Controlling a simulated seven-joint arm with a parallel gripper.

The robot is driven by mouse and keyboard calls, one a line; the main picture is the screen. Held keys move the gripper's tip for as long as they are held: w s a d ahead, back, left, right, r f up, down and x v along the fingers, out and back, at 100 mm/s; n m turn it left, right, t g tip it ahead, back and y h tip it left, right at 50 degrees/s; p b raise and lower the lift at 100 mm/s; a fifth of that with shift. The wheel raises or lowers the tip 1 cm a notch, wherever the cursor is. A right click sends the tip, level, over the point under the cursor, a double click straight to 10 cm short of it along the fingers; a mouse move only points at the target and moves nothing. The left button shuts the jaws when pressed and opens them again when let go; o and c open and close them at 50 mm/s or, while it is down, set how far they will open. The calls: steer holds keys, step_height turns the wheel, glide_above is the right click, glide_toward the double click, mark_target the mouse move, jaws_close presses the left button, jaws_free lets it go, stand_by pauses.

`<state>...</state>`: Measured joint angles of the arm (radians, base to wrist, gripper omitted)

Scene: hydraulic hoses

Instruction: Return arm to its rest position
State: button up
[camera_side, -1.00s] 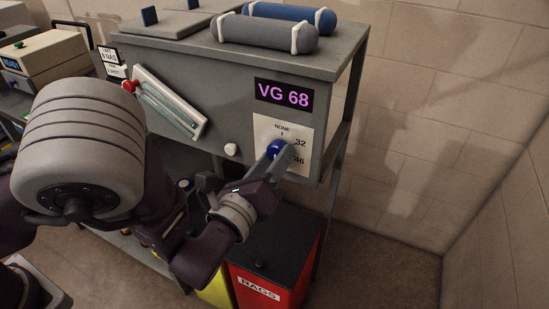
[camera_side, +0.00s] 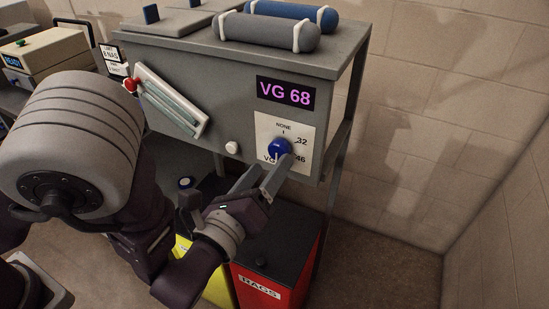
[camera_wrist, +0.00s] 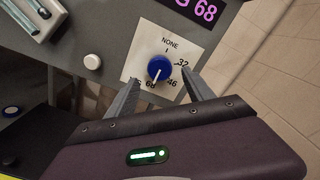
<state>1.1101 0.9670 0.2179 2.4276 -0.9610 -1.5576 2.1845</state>
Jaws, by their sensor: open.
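My gripper (camera_side: 262,180) is open and empty in the side view, just in front of and below the blue knob (camera_side: 279,149). In the wrist view its two fingers (camera_wrist: 158,95) stand apart, with the blue knob (camera_wrist: 160,68) seen between and beyond them. The knob sits on a white dial plate (camera_side: 266,124) marked NONE, 32, 46 and a partly hidden number that reads like 68. Its white pointer line faces down toward the lower marks. The display (camera_side: 286,93) above reads VG 68.
The grey cabinet (camera_side: 230,75) carries a white button (camera_side: 232,147), a slanted gauge (camera_side: 170,99) and two cylinders on top. A red RAGS bin (camera_side: 277,263) and a yellow bin (camera_side: 216,290) stand below my gripper. Open floor and a block wall lie to the right.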

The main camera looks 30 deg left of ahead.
steer(key=s, duration=0.3)
steer(key=s+a+r+n+g+h, duration=0.15)
steer(key=a+r+n+g, duration=0.3)
steer(key=n, duration=0.45)
steer(key=a+r+n+g+h, duration=0.2)
steer(key=a+r+n+g, duration=0.15)
steer(key=r+n, duration=0.4)
steer(key=s+a+n+g+y, duration=0.1)
steer(key=s+a+n+g, duration=0.1)
steer(key=s+a+n, duration=0.4)
steer(key=s+a+n+g+y, duration=0.2)
steer(key=s+a+n, duration=0.4)
steer(key=s, duration=0.8)
steer(key=shift+a, duration=0.3)
